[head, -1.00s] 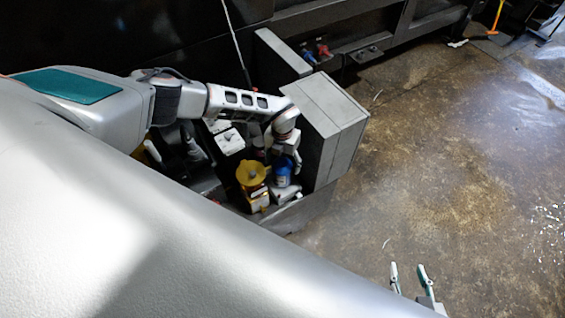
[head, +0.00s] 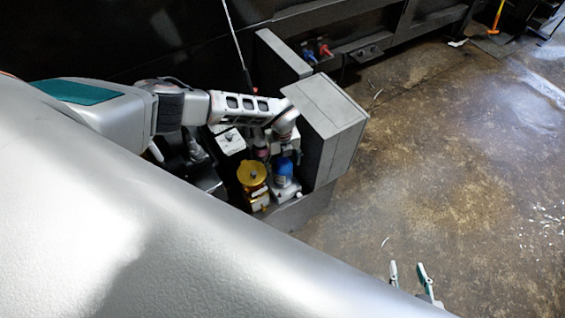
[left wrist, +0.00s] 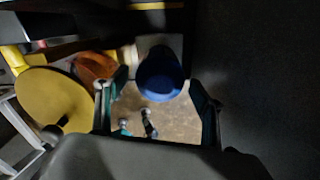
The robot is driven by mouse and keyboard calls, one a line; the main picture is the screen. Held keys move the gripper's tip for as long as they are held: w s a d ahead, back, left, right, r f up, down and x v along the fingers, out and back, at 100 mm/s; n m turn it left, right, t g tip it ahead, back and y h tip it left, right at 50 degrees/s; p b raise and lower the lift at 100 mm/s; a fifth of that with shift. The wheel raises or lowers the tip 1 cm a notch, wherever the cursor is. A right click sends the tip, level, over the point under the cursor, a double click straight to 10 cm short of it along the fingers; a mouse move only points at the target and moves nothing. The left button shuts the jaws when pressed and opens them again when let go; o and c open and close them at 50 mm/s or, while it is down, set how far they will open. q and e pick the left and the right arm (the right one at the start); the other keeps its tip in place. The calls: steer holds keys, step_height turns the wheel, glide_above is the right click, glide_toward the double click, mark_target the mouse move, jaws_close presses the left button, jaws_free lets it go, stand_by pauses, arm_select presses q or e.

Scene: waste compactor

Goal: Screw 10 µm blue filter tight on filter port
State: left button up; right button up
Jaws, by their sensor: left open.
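The blue filter (head: 283,168) stands upright on a light grey fitting (head: 287,191) inside the compactor's open side compartment, right of a yellow-capped unit (head: 252,173). The blue filter also shows in the left wrist view (left wrist: 160,76), as a round blue end against a grey plate. My left gripper (left wrist: 156,91) is open, with one finger on each side of the blue filter in that picture. A gap shows on the right; I cannot tell the depth between them. The join of filter and port is hidden. My right gripper (head: 408,275) is open and empty over the floor.
A grey open door or panel (head: 325,125) stands close to the right of the filter. A large yellow disc (left wrist: 55,108) and an orange-brown part (left wrist: 96,66) are left of it in the wrist view. The concrete floor (head: 450,170) at right is largely clear.

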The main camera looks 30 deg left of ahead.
arm_select(q)
steer(key=n, duration=1.2)
steer(key=c, duration=1.1)
steer(key=shift+c, duration=0.6)
steer(key=m, duration=0.4)
steer(key=shift+m, duration=0.4)
